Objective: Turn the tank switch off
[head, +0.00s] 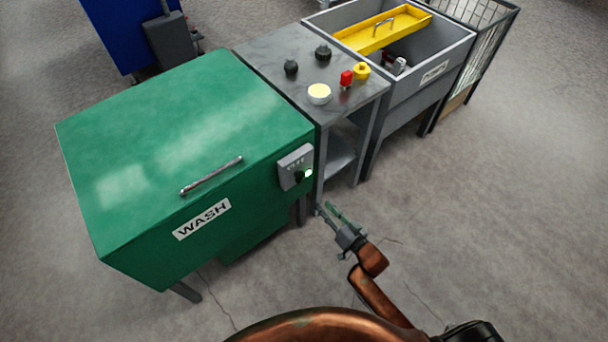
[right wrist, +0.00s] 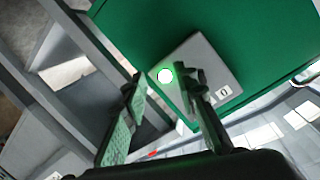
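The green wash tank (head: 190,150) has a closed lid with a bar handle and a WASH label. A grey switch box (head: 290,160) sits on its right front corner, with a dark switch knob (head: 298,177) and a lit whitish-green lamp (head: 308,173). In the right wrist view the box (right wrist: 208,62) and lit lamp (right wrist: 165,76) are ahead of my right gripper (right wrist: 165,95). Its fingers are apart and nothing is between them. One finger overlaps the knob in that view; contact cannot be told. In the head view my right gripper (head: 326,210) is below and right of the box. My left gripper is out of view.
A grey table (head: 265,50) right of the tank carries dark knobs, a cream round piece (head: 319,93), a red piece (head: 346,78) and a yellow piece (head: 362,71). Beyond stand a grey bin (head: 400,100) with a yellow tray (head: 380,35) and a wire cage (head: 487,30). Floor at right is clear.

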